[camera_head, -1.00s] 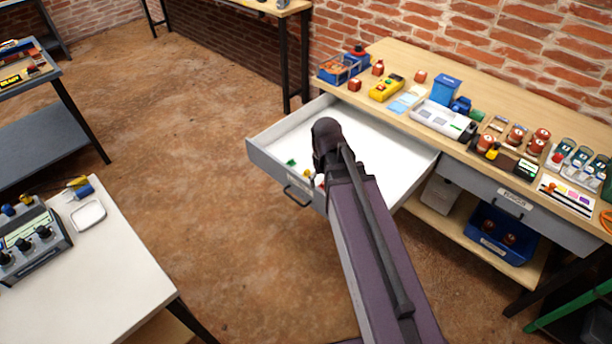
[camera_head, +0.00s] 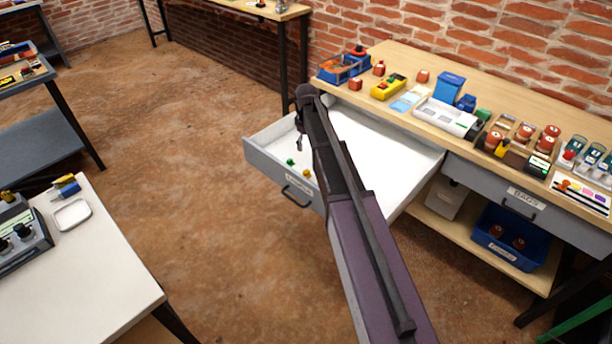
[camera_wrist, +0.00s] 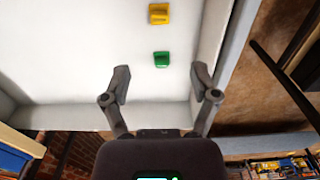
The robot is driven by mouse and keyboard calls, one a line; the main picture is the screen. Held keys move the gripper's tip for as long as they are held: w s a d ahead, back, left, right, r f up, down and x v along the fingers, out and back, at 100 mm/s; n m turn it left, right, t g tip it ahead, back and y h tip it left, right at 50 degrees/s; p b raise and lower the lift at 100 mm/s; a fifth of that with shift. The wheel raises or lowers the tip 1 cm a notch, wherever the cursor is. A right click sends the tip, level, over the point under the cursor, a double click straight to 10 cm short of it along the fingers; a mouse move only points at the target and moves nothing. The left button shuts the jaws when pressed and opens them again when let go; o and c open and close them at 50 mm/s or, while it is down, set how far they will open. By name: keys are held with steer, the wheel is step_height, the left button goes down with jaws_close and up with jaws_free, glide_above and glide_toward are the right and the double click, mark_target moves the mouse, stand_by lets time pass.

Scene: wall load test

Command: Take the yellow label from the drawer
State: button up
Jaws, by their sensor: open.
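The yellow label (camera_head: 307,174) lies in the open drawer near its front wall; it also shows in the wrist view (camera_wrist: 159,13) at the top. A small green piece (camera_head: 290,162) lies near it, and in the wrist view it (camera_wrist: 161,59) is between the yellow label and my gripper. The drawer (camera_head: 262,166) is pulled out, with a white inside and a grey front. My gripper (camera_wrist: 162,77) is open and empty, with its fingers apart over the drawer floor. In the head view my gripper (camera_head: 299,143) is over the drawer's left part, partly hidden by my arm.
The workbench (camera_head: 395,112) stands against the brick wall with many parts on it. A closed drawer marked BAGS (camera_head: 530,203) is to the right, above a blue bin (camera_head: 506,236). A white table (camera_head: 85,275) stands at the front left. The brown floor between is clear.

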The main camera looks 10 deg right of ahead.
steer(key=shift+f, duration=0.15)
steer(key=b, duration=0.9)
glide_above(306, 171)
step_height(306, 171, down, 8)
steer(key=shift+d+f, duration=0.1)
steer(key=shift+f, duration=0.05)
steer(key=shift+f, duration=0.15)
stand_by(0.3)
step_height(306, 171, down, 5)
steer(key=b, duration=0.5)
steer(key=shift+w, duration=0.15)
stand_by(0.5)
steer(key=c, duration=0.8)
